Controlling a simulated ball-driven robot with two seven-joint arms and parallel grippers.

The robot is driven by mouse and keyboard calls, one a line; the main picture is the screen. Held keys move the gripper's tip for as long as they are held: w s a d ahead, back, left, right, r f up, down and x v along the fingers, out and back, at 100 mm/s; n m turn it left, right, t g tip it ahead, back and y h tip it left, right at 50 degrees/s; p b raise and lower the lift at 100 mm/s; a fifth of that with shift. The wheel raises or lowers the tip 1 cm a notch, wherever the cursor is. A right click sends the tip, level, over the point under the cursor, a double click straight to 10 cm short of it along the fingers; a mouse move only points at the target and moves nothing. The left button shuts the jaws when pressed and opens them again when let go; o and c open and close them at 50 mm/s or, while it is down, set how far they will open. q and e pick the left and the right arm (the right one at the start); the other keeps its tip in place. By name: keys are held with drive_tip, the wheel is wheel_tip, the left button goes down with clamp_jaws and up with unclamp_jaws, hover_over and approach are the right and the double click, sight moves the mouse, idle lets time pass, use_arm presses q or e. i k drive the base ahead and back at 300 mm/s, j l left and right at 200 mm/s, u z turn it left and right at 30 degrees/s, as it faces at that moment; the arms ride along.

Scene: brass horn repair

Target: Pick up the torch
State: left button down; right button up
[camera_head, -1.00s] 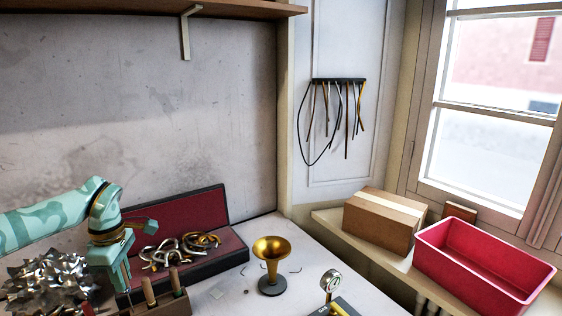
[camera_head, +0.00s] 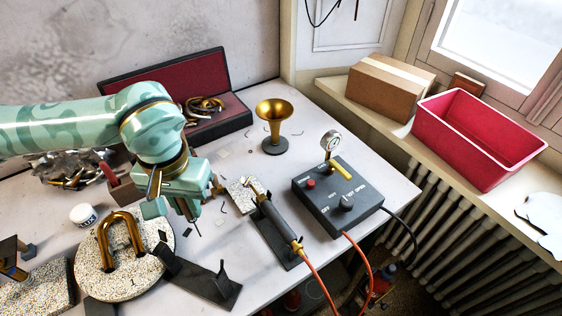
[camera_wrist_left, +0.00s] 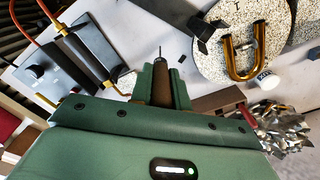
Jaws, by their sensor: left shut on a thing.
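The torch (camera_head: 280,224) lies on a dark stand (camera_head: 268,238) on the white table. Its brass end points up and left, and an orange hose runs from its near end. It also shows at the upper left in the left wrist view (camera_wrist_left: 82,50). My left gripper (camera_head: 188,207) is apart from the torch, to its left and above the table. It is shut on a slim tool with a brown handle (camera_wrist_left: 161,82) and a thin dark point. In the head view the gripper mostly hides this tool. My right gripper is out of view.
Right of the torch is a grey control box (camera_head: 338,196) with a gauge. A brass bell (camera_head: 273,113) stands behind. A speckled round slab (camera_head: 92,268) bears a brass U-tube (camera_head: 123,224). A dark angled plate (camera_head: 205,281) lies in front of the gripper.

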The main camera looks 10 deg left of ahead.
sight(286, 234)
drive_tip(key=k+j+u, duration=0.15)
drive_tip(key=k+u, duration=0.2)
drive_tip(key=k, duration=0.3)
drive_tip(key=l+u, duration=0.35)
drive_tip(key=u, duration=0.15)
drive_tip(key=k+l+u, duration=0.15)
drive_tip(key=l+u, duration=0.15)
drive_tip(key=u, duration=0.15)
drive_tip(key=k+l+u, duration=0.15)
drive_tip(key=l+u, duration=0.15)
drive_tip(key=u, duration=0.2)
drive_tip(key=k+l, duration=0.15)
drive_tip(key=i, duration=0.5)
drive_tip(key=l, duration=0.1)
